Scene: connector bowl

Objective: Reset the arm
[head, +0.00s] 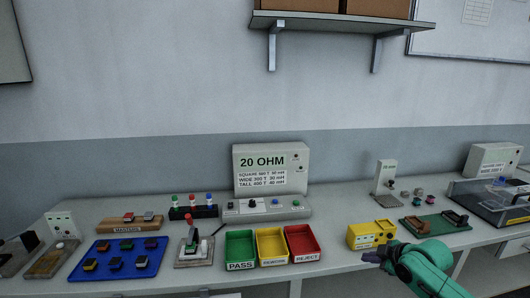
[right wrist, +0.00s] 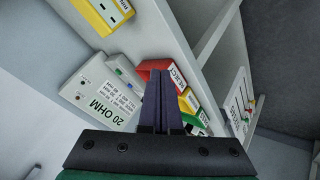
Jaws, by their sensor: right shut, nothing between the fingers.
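My right arm comes in from the lower right in the head view, green, with its dark gripper (head: 373,257) over the front edge of the bench (head: 335,268), just below the yellow box (head: 371,234). In the right wrist view the two dark fingers of the right gripper (right wrist: 161,78) lie together, shut and empty. Behind their tips are the red REJECT tray (right wrist: 157,66) and the other trays. My left gripper does not show in either view.
Green PASS (head: 240,249), yellow (head: 271,245) and red REJECT (head: 303,242) trays stand mid-bench before the 20 OHM tester (head: 268,162). A blue mat (head: 110,270) with several parts lies left. A clear-lidded case (head: 490,204) stands right. A shelf (head: 340,20) hangs above.

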